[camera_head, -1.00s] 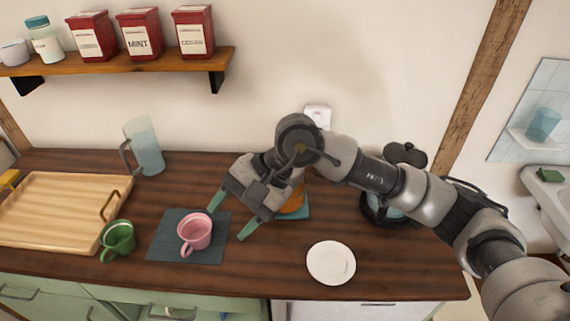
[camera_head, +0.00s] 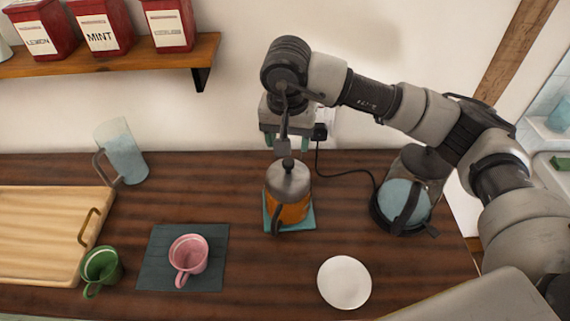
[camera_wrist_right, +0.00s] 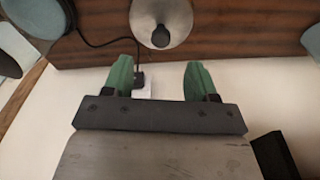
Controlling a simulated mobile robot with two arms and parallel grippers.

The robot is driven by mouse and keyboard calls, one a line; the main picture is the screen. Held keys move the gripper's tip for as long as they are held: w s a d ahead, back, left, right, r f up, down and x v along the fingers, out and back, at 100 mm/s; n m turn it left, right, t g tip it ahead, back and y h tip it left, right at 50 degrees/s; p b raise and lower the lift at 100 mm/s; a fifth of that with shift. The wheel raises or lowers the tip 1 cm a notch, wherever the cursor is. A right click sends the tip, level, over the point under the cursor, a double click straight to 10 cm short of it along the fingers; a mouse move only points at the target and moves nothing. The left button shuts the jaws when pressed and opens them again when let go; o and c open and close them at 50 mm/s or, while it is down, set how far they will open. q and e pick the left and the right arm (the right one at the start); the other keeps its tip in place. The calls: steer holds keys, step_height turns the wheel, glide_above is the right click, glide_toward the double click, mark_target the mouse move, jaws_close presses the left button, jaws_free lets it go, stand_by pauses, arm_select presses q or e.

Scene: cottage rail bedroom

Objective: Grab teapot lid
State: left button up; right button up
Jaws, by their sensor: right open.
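The teapot (camera_head: 287,208) has an orange body and stands on a teal mat (camera_head: 307,222) near the back of the counter. Its grey metal lid (camera_head: 288,181) is on it, with a dark round knob (camera_head: 288,164) on top. My right gripper (camera_head: 287,144) is open and empty, just above and behind the knob, partly hidden by my wrist. In the right wrist view, its green fingers (camera_wrist_right: 160,72) are apart. The lid (camera_wrist_right: 177,14) and knob (camera_wrist_right: 161,37) lie beyond the fingertips, not between them. My left gripper is not in view.
A glass kettle (camera_head: 405,197) stands right of the teapot, with its cord running behind. A white saucer (camera_head: 344,282), a pink cup (camera_head: 188,255) on a dark mat (camera_head: 152,253), a green cup (camera_head: 101,266), a tray (camera_head: 45,225) and a pitcher (camera_head: 124,150) share the counter.

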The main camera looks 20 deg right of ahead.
mark_target(288, 161)
steer(key=f, duration=0.2)
steer(key=shift+s+d+f+p, duration=0.15)
steer(key=shift+s+f+p, duration=0.05)
steer(key=shift+f+p, duration=0.2)
steer(key=shift+w+f, duration=0.15)
steer(key=shift+f, duration=0.15)
steer(key=f+p, duration=0.1)
steer(key=w+f+p, duration=0.1)
steer(key=f, duration=0.1)
steer(key=shift+f, duration=0.25)
steer(key=shift+f+p, duration=0.35)
steer(key=shift+f, duration=0.3)
steer(key=shift+w, duration=0.1)
steer(key=shift+c, duration=1)
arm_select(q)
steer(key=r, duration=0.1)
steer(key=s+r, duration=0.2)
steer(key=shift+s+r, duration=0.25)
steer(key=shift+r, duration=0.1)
arm_select(e)
jaws_close()
